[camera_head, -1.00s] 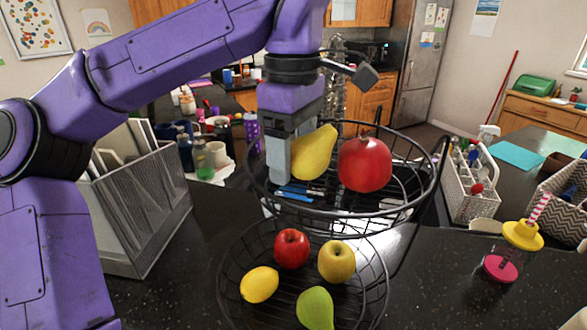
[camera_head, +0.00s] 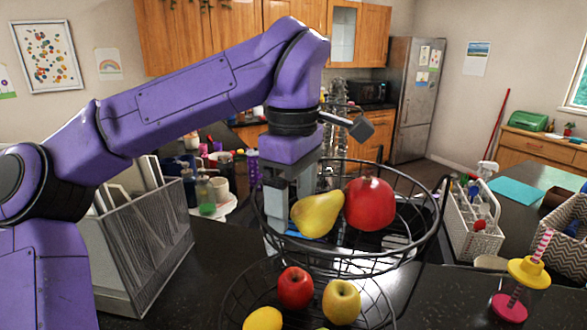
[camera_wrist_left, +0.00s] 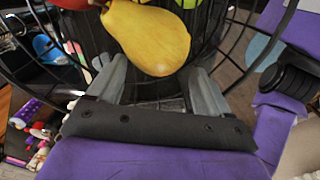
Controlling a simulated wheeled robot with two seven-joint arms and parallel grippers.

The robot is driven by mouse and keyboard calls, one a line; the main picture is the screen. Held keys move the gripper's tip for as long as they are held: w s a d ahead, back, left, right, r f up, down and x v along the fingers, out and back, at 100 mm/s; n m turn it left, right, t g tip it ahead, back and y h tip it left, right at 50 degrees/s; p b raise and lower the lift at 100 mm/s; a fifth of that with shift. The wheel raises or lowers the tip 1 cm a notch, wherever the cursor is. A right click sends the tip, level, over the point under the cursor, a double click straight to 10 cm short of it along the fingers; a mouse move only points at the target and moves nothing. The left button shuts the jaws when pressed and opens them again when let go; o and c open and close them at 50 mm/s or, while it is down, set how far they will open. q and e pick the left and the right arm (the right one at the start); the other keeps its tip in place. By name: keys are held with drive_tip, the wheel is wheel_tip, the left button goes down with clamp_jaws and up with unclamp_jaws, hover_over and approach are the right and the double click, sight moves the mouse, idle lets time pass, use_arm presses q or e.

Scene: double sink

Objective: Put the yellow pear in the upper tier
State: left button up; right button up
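The yellow pear (camera_head: 318,215) lies tilted in the upper tier (camera_head: 345,268) of the black wire fruit basket, beside a red pomegranate (camera_head: 370,204). My left gripper (camera_head: 287,208) is at the left side of the upper tier, just behind and left of the pear. In the left wrist view its two fingers (camera_wrist_left: 157,72) are spread apart, with the pear (camera_wrist_left: 155,35) just past the fingertips and not clamped. My right gripper is not in view.
The lower tier (camera_head: 232,300) holds a red apple (camera_head: 295,287), a yellow apple (camera_head: 341,301) and a lemon (camera_head: 263,319). A grey mesh file holder (camera_head: 145,250) stands left. A white caddy (camera_head: 474,225) and a pink-yellow cup (camera_head: 518,288) stand right.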

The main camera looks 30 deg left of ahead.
use_arm(q)
wheel_tip(320, 180, up, 10)
drive_tip(key=p, duration=0.2)
drive_tip(key=shift+p, duration=0.3)
drive_tip(key=shift+d, duration=0.1)
idle(1.9)
